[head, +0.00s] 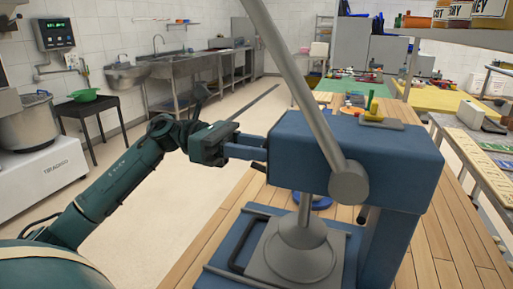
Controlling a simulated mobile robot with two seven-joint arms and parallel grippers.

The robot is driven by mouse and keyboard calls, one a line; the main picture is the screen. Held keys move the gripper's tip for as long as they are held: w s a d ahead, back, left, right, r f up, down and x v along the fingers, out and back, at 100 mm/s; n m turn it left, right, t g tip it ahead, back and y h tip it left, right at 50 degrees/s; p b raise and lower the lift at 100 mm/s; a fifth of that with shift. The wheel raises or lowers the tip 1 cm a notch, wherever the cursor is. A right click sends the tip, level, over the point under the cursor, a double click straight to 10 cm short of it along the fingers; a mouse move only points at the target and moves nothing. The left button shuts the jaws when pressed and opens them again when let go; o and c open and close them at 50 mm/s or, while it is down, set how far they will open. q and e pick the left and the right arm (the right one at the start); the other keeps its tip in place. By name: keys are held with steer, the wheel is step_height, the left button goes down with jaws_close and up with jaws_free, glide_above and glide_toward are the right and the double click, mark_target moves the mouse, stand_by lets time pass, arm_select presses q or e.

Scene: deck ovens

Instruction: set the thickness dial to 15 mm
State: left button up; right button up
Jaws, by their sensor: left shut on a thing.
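A blue machine (385,150) stands on the wooden bench, with a long grey lever (300,90) slanting down to a round pivot on its front. A grey domed part (298,235) sits below on its base. My left gripper (262,148) reaches in from the left, its blue fingers shut at the machine's left side. The thickness dial is hidden between the fingertips and the machine, so its marks and setting cannot be read. My right gripper is out of view.
The slatted bench top (435,250) is bare right of the machine. Small coloured items lie behind it. A side table (480,160) with cards stands at right. A mixer bowl (28,125) and a black stool (92,103) with a green bowl stand at left. The floor between is clear.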

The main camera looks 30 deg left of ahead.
arm_select(q)
steer(key=shift+s+n+p, duration=0.1)
steer(key=shift+n+p, duration=0.35)
steer(key=shift+n, duration=5.25)
steer(key=o, duration=1)
